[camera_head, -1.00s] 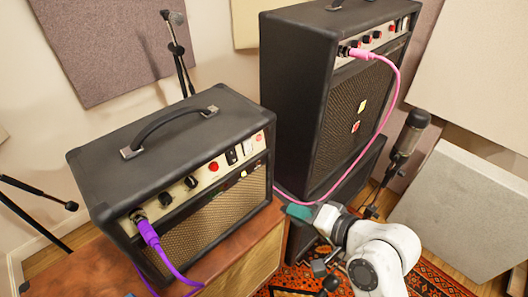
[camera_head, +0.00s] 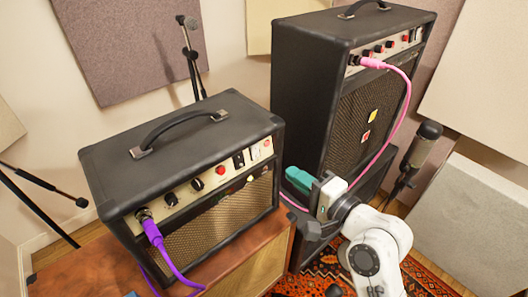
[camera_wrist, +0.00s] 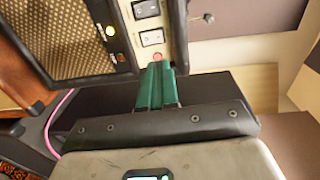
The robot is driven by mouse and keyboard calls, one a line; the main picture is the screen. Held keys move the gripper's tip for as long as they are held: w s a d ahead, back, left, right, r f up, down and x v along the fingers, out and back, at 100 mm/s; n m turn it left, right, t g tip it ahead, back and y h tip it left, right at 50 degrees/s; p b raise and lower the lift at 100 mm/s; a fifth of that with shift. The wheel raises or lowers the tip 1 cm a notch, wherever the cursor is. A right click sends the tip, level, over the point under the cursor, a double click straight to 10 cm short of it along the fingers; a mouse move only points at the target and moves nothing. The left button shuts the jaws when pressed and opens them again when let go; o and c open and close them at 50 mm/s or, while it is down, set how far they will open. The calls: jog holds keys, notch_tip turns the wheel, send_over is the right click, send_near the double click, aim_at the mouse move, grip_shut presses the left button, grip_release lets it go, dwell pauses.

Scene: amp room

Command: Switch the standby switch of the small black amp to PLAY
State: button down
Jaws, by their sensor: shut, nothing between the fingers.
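The small black amp (camera_head: 185,155) stands at left in the head view, with a handle on top and a pale control panel. A black rocker switch (camera_head: 239,160) and a switch on a white plate (camera_head: 256,152) sit near the panel's right end. The wrist view shows the black rocker (camera_wrist: 146,9), the white-plate switch (camera_wrist: 152,38) and a small red light (camera_wrist: 157,57). My gripper (camera_head: 290,172) is shut and empty, just right of the amp. Its green fingertips (camera_wrist: 155,68) appear by the red light in the wrist view; contact is unclear. The switch labels are unreadable.
The amp rests on a brown wooden cabinet (camera_head: 255,268). A taller black amp (camera_head: 300,110) with a pink cable (camera_head: 398,120) stands behind my gripper. A purple cable (camera_head: 158,245) plugs into the small amp's left end. A microphone (camera_head: 424,143) stands at right.

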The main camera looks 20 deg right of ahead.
aim_at(256, 148)
jog(key=p+x, duration=0.1)
jog(key=x, duration=1)
jog(key=shift+w+a+p, duration=0.15)
jog(key=shift+p, duration=0.2)
jog(key=shift+r, duration=0.1)
jog(key=shift+w+r+p, duration=0.1)
jog(key=shift+r+p, duration=0.05)
jog(key=shift+p, duration=0.5)
jog(key=shift+f, duration=0.25)
